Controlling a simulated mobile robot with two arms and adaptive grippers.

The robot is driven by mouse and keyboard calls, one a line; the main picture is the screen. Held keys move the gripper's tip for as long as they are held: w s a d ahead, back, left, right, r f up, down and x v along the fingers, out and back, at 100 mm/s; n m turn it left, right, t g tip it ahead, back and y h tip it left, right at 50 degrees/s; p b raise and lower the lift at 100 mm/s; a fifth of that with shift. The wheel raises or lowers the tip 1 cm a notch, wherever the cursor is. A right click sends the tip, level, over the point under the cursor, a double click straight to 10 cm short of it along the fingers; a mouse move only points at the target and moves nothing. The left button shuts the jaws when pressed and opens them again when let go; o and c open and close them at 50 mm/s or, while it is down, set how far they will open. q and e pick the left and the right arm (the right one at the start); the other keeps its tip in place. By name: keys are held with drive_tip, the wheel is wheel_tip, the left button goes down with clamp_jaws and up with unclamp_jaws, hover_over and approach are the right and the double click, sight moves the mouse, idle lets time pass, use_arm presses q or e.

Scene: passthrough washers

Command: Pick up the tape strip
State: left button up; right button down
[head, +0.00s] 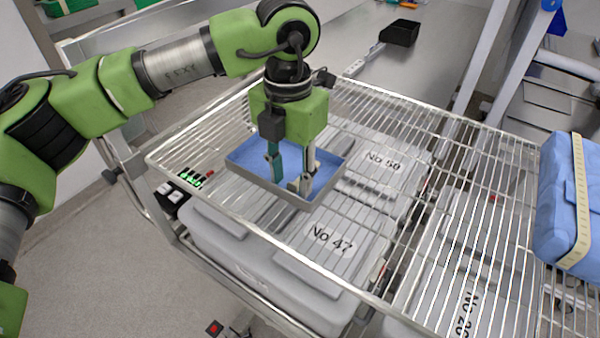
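A pale yellow tape strip (580,190) with small marks runs down a blue wrapped pack (557,205) at the right edge of the head view. No other tape strip can be made out. My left gripper (291,182) points down into a shallow tray with a blue inside (245,157), well to the left of the pack. Its fingers are apart, one looking teal and the other grey. I see nothing clearly held between them, though small grey parts near the tips are hard to tell apart. My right gripper is out of view.
The tray and pack rest on a wire rack (470,205) with a raised rim. Grey cases labelled No 47 (325,240) and No 50 (385,160) lie beneath the wires. A black bin (400,33) stands on the far counter. The rack between tray and pack is clear.

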use_arm(q)
drive_tip(key=c, duration=0.8)
